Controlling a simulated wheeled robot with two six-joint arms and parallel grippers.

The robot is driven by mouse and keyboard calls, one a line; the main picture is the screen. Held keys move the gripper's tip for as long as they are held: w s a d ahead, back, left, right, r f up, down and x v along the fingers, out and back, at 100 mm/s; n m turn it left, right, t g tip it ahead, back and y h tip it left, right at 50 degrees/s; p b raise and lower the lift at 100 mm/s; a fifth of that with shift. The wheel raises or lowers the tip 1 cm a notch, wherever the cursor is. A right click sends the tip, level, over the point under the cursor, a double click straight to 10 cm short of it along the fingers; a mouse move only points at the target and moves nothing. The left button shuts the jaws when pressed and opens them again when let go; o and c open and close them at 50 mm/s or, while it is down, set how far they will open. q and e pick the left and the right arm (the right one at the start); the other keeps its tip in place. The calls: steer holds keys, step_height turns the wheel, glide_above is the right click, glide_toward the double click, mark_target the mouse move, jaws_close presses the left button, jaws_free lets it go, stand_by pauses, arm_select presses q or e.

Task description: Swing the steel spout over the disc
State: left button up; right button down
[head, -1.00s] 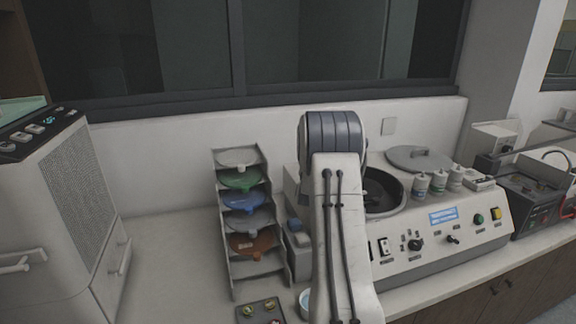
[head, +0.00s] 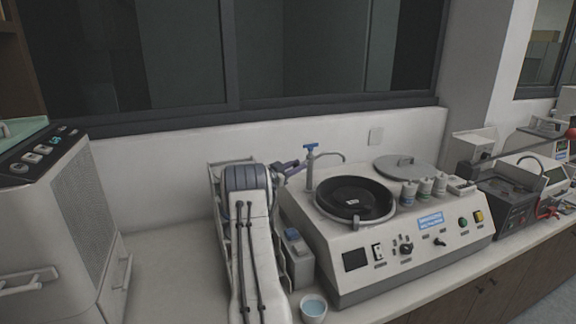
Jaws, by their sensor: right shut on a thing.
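The steel spout (head: 329,155) rises from a post at the back left of the grey polishing machine. It has a blue handle (head: 310,147) on top, and its curved end points right, behind the bowl. The black disc (head: 354,196) lies in the machine's round bowl, with a small white mark on it. My right gripper (head: 302,164) reaches in from the left and is shut on the spout near its post. The fingertips are small, so the exact grip is hard to see. My left gripper is not in view.
The machine's panel (head: 420,245) faces front. Several small bottles (head: 425,187) and a grey lid (head: 406,168) stand right of the bowl. A small cup (head: 313,308) sits at the front. My arm covers most of the shelf rack. A large white appliance (head: 60,220) stands left.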

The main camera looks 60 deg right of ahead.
steer(key=shift+w+r, duration=0.1)
steer(key=shift+r, duration=0.05)
stand_by(0.3)
steer(key=c, duration=0.7)
jaws_free()
steer(key=shift+d, duration=0.1)
steer(key=shift+o, duration=0.2)
steer(key=b+v, duration=0.4)
steer(key=v, duration=0.6)
steer(key=shift+w+a, duration=0.15)
steer(key=shift+a, duration=0.1)
